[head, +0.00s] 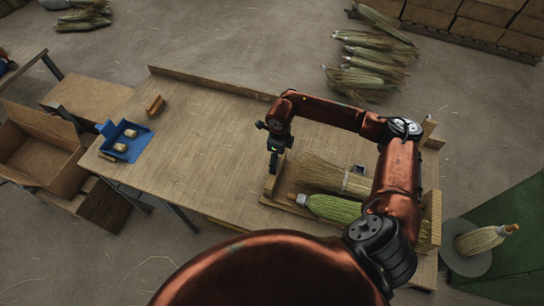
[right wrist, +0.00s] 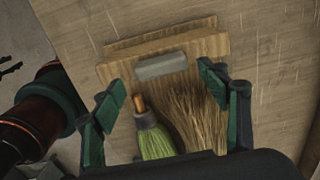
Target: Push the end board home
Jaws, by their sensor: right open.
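The wooden end board (right wrist: 205,48) stands across the near end of the brooms in the right wrist view, with a grey block (right wrist: 161,65) on it. In the head view the end board (head: 270,184) is at the left end of a wooden tray. A green broom (head: 335,208) and a straw broom (head: 335,177) lie in the tray; they also show in the right wrist view. My right gripper (head: 274,165) is open above the end board. In the right wrist view its fingers (right wrist: 160,80) are spread either side of the grey block; contact cannot be told. My left gripper is out of view.
The wooden table (head: 200,125) is mostly bare left of the tray. A blue tray (head: 126,140) with small items and a cardboard box (head: 40,150) are at the left. A broom on a round stand (head: 478,240) is at the right. Corn-like bundles (head: 370,60) lie on the floor behind.

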